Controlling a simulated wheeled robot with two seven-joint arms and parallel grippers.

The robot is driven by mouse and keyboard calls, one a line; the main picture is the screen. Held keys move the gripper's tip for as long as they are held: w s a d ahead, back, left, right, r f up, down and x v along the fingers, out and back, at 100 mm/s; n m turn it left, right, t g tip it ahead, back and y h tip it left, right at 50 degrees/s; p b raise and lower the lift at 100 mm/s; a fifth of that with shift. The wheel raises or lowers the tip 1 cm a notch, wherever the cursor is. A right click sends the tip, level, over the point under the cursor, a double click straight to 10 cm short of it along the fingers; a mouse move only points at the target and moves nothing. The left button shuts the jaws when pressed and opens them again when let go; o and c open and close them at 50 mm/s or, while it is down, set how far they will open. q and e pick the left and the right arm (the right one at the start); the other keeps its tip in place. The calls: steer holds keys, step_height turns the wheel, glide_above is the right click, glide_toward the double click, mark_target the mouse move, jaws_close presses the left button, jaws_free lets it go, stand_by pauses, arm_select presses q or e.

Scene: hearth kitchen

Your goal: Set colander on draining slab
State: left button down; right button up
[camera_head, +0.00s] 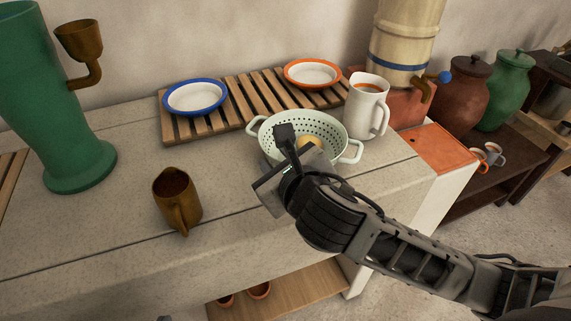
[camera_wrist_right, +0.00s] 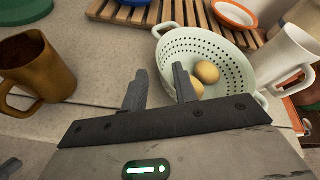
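A pale green colander (camera_head: 265,142) with two loop handles stands upright on the stone counter, with round yellowish things inside; it also shows in the right wrist view (camera_wrist_right: 228,62). A slatted wooden board (camera_head: 250,102) lies behind it; I cannot tell whether this or a part of the stone counter (camera_head: 110,215) is the draining slab. My right gripper (camera_wrist_right: 160,88) is open at the colander's near left side. Its fingers stand apart by the rim; I cannot tell whether they touch it. A small dark tip at the head view's bottom edge may be my left gripper (camera_head: 163,318).
A blue-rimmed plate (camera_head: 195,97) and an orange-rimmed plate (camera_head: 312,73) rest on the slatted board. A white pitcher (camera_head: 362,108) stands close right of the colander. A brown mug (camera_head: 176,198) and tall green vessel (camera_head: 65,135) stand left. Counter between mug and colander is clear.

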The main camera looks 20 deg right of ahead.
steer(key=v, duration=0.5)
steer(key=shift+s, duration=0.1)
stand_by(0.3)
